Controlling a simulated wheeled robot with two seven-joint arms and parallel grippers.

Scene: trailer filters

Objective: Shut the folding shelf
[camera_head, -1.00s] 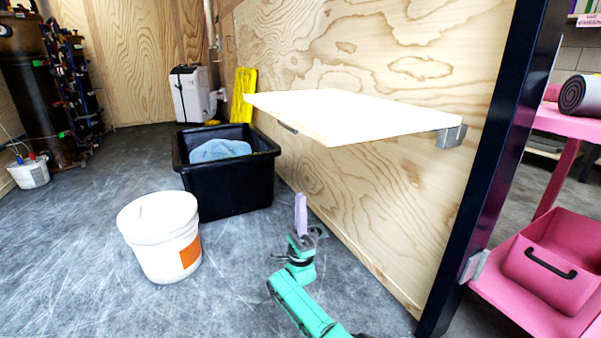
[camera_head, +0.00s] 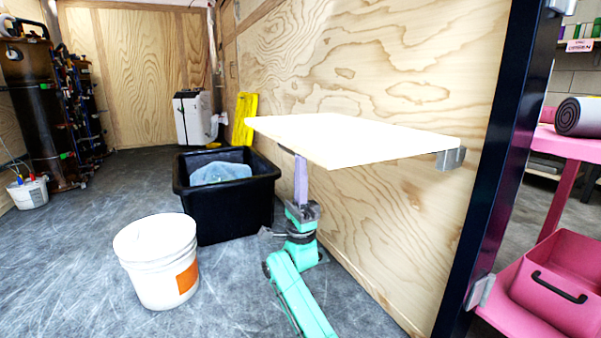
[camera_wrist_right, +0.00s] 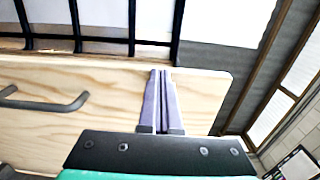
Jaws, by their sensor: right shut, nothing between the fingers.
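The folding shelf (camera_head: 350,138) is a pale wooden board standing out level from the plywood wall, with a metal bracket (camera_head: 450,158) at its right end. My right gripper (camera_head: 300,160) points up from below, its purple fingers at the underside near the shelf's left part. In the right wrist view the shut, empty fingers (camera_wrist_right: 160,72) lie in front of the shelf's wooden underside (camera_wrist_right: 205,95). A grey bar handle or bracket (camera_wrist_right: 45,103) shows at left there. I cannot tell whether the fingertips touch the board. My left gripper is not in view.
A black tub (camera_head: 225,212) with a blue cloth and a white bucket (camera_head: 150,262) stand on the floor left of my arm. A dark post (camera_head: 497,170) and a pink cart (camera_head: 520,300) are at right. The space above the shelf is clear.

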